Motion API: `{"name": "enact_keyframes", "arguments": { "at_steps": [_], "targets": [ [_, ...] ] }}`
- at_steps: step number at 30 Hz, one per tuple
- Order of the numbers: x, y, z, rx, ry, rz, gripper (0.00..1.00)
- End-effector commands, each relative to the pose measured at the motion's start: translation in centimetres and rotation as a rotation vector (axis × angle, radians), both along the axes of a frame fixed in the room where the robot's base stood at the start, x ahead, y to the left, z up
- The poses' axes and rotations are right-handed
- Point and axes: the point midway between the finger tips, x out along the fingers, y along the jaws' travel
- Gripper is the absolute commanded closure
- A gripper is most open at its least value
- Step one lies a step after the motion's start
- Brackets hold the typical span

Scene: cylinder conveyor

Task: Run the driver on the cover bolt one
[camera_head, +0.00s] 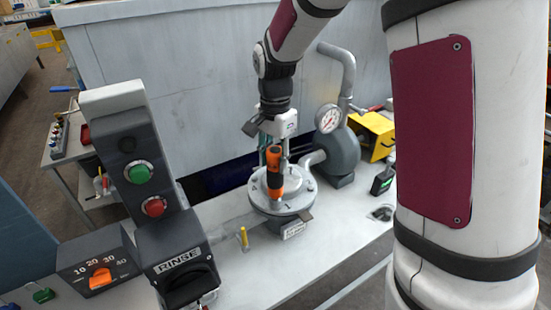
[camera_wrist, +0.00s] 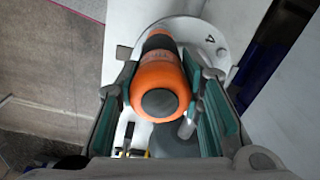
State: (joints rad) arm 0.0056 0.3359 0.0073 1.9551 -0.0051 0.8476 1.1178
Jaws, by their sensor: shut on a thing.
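An orange and black driver (camera_head: 274,172) is held by my gripper (camera_head: 272,153) above the round grey cover (camera_head: 265,195) on the bench. The driver's lower end is at the cover's near side; I cannot tell whether it touches a bolt. In the wrist view the driver (camera_wrist: 160,88) sits between the teal-padded fingers of my gripper (camera_wrist: 165,100), its rear end toward the camera. The cover (camera_wrist: 213,40) shows behind it, with a mark "4" and a bolt near its rim. Bolt one is hidden or too small to make out.
A pressure gauge (camera_head: 328,118) and grey pump body (camera_head: 341,150) with a pipe stand right behind the cover. A control post (camera_head: 140,170) with green and red buttons stands at left, beside a dial box (camera_head: 97,262). A yellow box (camera_head: 375,135) is at the back right.

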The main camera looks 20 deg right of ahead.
Motion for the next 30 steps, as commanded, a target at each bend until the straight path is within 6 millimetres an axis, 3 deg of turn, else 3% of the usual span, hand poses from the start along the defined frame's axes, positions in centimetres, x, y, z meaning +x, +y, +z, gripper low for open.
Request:
{"name": "enact_keyframes", "arguments": {
  "at_steps": [18,30],
  "targets": [
    [-0.2,0.0,-0.3,-0.001,0.009,0.000,1.00],
    [-0.1,0.0,1.7,0.000,0.003,0.001,1.00]
  ]
}}
